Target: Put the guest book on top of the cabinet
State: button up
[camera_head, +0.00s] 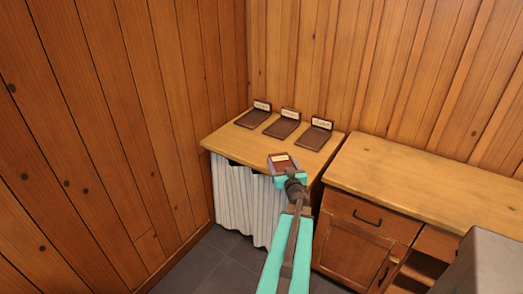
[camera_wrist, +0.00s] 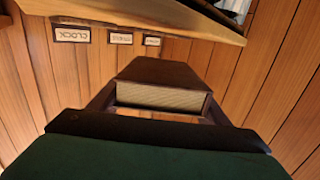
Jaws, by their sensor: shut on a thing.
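A dark reddish-brown book (camera_head: 284,160) with a pale label is held at the end of my arm. My gripper (camera_head: 288,178) is shut on it, above the front edge of the curtained counter in the head view. In the wrist view the book (camera_wrist: 160,75) lies between the two fingers, with its cream page edges facing the camera. I cannot read its label. The wooden cabinet (camera_head: 420,184), with a drawer and a door, stands to the right of the gripper. The visible part of its top is bare.
The curtained counter (camera_head: 237,141) bears three dark stands with labels: left (camera_head: 254,116), middle (camera_head: 283,125) and right (camera_head: 314,134). One label (camera_wrist: 72,34) reads CLOCK in the wrist view. Wooden walls close off the left and back. A grey block hides the cabinet's lower right.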

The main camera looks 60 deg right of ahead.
jog(key=p+x, duration=0.1)
jog(key=x, duration=0.4)
jog(key=w+a+p+x, duration=0.1)
jog(key=x, duration=0.4)
jog(key=p+x, duration=0.1)
jog(key=x, duration=0.5)
jog(key=shift+w+a+f, duration=0.3)
jog(key=shift+w, duration=0.05)
jog(key=shift+f+p, duration=0.55)
jog(key=shift+f, duration=1.2)
jog(key=shift+f, duration=0.15)
jog(key=o, duration=1.2)
jog(key=shift+o, duration=0.2)
jog(key=shift+s+a, duration=0.1)
